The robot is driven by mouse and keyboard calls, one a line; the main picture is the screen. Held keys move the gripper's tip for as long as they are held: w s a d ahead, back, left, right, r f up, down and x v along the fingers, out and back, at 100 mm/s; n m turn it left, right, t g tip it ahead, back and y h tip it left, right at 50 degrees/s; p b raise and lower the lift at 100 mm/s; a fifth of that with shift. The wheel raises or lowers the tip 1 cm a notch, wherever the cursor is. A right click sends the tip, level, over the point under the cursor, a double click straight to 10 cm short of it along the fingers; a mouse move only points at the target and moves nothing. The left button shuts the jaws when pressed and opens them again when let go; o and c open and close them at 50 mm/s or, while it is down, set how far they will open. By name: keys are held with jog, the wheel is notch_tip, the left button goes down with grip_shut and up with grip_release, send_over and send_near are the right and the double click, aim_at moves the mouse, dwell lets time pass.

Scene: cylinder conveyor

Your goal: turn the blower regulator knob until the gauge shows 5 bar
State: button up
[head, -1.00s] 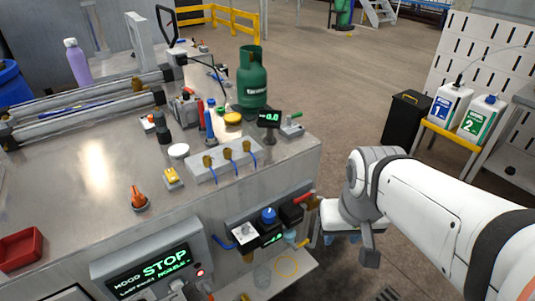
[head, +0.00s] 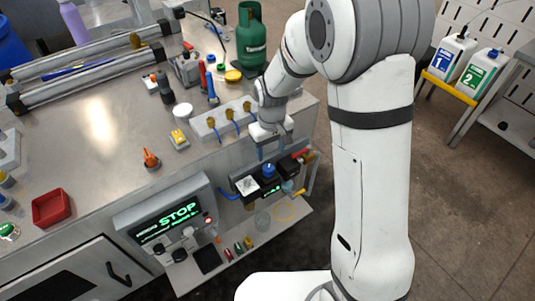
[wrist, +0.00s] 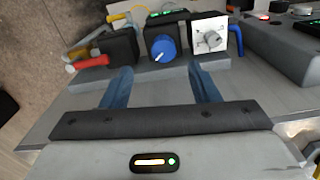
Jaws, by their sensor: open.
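The blue regulator knob (head: 269,171) is on a black unit on the front of the metal bench. In the wrist view the knob (wrist: 161,48) has a white pointer mark and lies ahead of the gap between my fingers. A small green display (head: 271,190) sits on the same unit below the knob, and it also shows in the wrist view (wrist: 166,14); its digits are too small to read. My gripper (head: 272,152) is open, just above the knob in the head view. Its blue fingers (wrist: 161,82) are apart and empty, not touching the knob.
A white-faced dial (head: 247,185) is left of the knob in the head view. A red-handled valve (head: 300,153) is on its right. Brass fittings with blue hoses (head: 229,114) stand on the bench above. A STOP screen (head: 166,220) juts out at the left.

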aim_at(268, 167)
jog(key=shift+w+a+f, duration=0.2)
jog(key=shift+a+f, duration=0.2)
jog(key=shift+f, duration=0.25)
notch_tip(268, 167, down, 7)
jog(key=shift+f+p, duration=0.2)
jog(key=shift+p, duration=0.3)
jog(key=shift+c, duration=0.4)
